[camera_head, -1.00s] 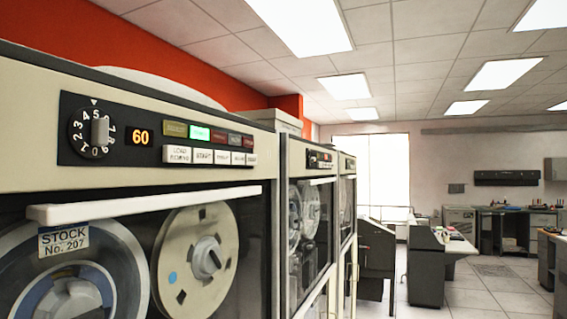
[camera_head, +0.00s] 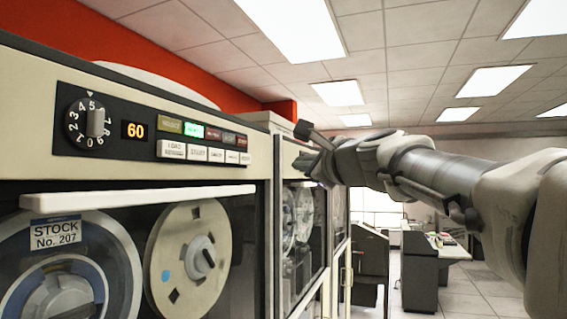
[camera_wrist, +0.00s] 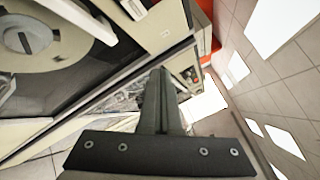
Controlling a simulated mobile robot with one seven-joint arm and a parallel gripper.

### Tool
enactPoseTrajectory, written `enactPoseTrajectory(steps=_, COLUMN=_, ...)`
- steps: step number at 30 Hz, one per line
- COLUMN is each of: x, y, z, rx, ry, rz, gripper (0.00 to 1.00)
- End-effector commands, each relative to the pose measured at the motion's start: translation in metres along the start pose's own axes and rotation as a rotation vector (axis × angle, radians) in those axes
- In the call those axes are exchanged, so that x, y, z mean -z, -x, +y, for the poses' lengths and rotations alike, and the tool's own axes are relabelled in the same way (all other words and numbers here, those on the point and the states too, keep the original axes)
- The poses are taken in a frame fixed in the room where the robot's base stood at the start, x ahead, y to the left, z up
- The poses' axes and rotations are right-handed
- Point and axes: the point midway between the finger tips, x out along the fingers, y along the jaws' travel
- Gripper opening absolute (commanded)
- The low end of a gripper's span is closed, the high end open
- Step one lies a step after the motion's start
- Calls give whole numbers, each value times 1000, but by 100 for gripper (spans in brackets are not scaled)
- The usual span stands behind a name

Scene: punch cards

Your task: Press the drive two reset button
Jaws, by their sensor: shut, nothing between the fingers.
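A near tape drive (camera_head: 120,176) fills the left of the head view. Its black panel carries a number dial (camera_head: 88,121), an orange "60", a row of coloured lamps with one lit green, and a row of white buttons (camera_head: 208,153) with labels too small to read surely. A second tape drive (camera_head: 281,215) stands beyond it; its control panel is largely hidden behind my gripper (camera_head: 305,165). I cannot tell which drive is number two. My gripper is shut and empty, pointing left in front of the drives; its closed fingers also show in the wrist view (camera_wrist: 161,75).
A white handle bar (camera_head: 140,196) sticks out below the near panel, above the glass door with its reels. A third drive stands farther back. A desk (camera_head: 440,248) stands at right on open tiled floor.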

Motion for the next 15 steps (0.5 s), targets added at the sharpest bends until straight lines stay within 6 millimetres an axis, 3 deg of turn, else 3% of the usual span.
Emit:
enactPoseTrajectory(steps=4, x=-6, y=-3, z=-12, rx=26, ry=-56, rz=-19, gripper=0)
enactPoseTrajectory(steps=15, x=-7, y=-3, z=-12, rx=27, ry=-60, rz=-21, gripper=0)
